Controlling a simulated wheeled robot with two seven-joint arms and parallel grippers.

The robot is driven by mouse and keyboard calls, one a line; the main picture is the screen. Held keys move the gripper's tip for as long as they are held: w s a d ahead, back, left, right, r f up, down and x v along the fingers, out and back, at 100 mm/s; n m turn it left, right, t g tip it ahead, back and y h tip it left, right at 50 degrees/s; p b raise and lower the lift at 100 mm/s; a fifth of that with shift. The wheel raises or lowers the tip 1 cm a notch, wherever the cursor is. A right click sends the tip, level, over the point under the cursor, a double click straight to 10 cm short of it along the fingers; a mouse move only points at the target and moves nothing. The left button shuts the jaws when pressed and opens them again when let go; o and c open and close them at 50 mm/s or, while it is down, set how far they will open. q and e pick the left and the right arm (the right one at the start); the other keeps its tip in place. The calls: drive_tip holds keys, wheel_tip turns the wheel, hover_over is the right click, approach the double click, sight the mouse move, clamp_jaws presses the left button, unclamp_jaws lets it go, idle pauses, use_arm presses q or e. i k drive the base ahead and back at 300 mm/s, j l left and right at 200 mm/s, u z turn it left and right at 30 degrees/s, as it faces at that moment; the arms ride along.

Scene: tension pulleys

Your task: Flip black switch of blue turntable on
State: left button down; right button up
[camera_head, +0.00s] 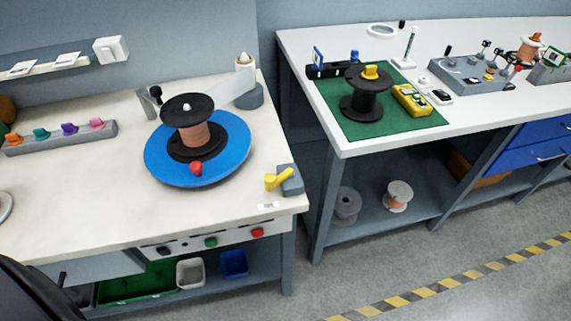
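The blue turntable (234,153) sits on the left workbench. A black-flanged spool (194,135) wound with copper-coloured wire stands on it, and a red knob (196,168) is near its front edge. On the bench's front panel, at the left, is a small black switch (163,250); its position is too small to tell. A green button (211,242) and a red button (257,232) are to its right on the same panel. Neither of my grippers is in view. A dark part at the lower left corner looks like part of me.
A grey block with a yellow lever (279,179) is at the bench's right front corner. A rack of coloured knobs (62,137) lies at the left. Bins (190,272) stand on the shelf below the panel. A second bench (365,143) stands right; the floor before it is clear.

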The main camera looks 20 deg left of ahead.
sight(163, 251)
drive_tip(key=j+u, duration=0.1)
drive_tip(key=u, duration=0.3)
drive_tip(key=j+u, duration=0.1)
drive_tip(key=u, duration=0.35)
drive_tip(key=j+u, duration=0.1)
drive_tip(key=u, duration=0.3)
drive_tip(key=i, duration=0.05)
